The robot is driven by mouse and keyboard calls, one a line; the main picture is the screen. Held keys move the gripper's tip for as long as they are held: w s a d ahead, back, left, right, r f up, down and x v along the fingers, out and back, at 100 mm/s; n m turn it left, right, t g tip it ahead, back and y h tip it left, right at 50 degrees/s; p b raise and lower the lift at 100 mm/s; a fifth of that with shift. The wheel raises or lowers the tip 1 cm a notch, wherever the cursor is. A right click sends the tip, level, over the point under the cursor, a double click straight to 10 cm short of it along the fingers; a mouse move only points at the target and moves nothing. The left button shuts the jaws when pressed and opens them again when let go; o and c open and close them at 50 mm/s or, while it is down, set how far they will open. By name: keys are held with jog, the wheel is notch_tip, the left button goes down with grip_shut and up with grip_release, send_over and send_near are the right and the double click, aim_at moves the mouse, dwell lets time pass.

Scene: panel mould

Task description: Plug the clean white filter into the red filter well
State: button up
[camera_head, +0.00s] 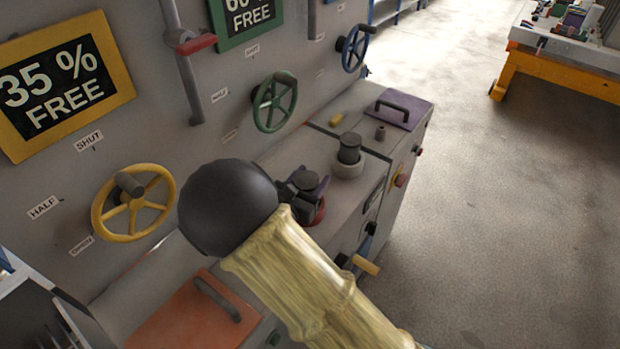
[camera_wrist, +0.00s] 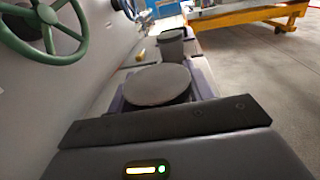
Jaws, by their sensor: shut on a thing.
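My gripper (camera_head: 290,190) is at the machine's top ledge, partly hidden behind my own arm. It is shut on a filter (camera_head: 307,181) with a dark, round, flat top. In the wrist view the top of this held filter (camera_wrist: 157,84) is a grey disc between the dark fingers. No white shows on it; its lower part is hidden. A red ring, the red filter well (camera_head: 320,212), shows just below and beside the gripper. I cannot tell whether the filter sits in it or above it.
A pale well (camera_head: 348,170) with a dark cylinder (camera_head: 349,148) in it stands just beyond; the cylinder also shows in the wrist view (camera_wrist: 172,47). Yellow (camera_head: 134,205) and green (camera_head: 275,103) handwheels stick out from the panel. An orange lid (camera_head: 190,315) lies nearer.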

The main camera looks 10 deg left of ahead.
jog(key=shift+f+b, duration=0.45)
jog(key=shift+f, duration=0.25)
jog(key=o, duration=1.1)
jog(key=b+v, duration=0.1)
jog(key=v, duration=0.6)
jog(key=shift+s+a+r+b, duration=0.1)
jog(key=shift+s+b, duration=0.15)
jog(key=shift+b, duration=0.1)
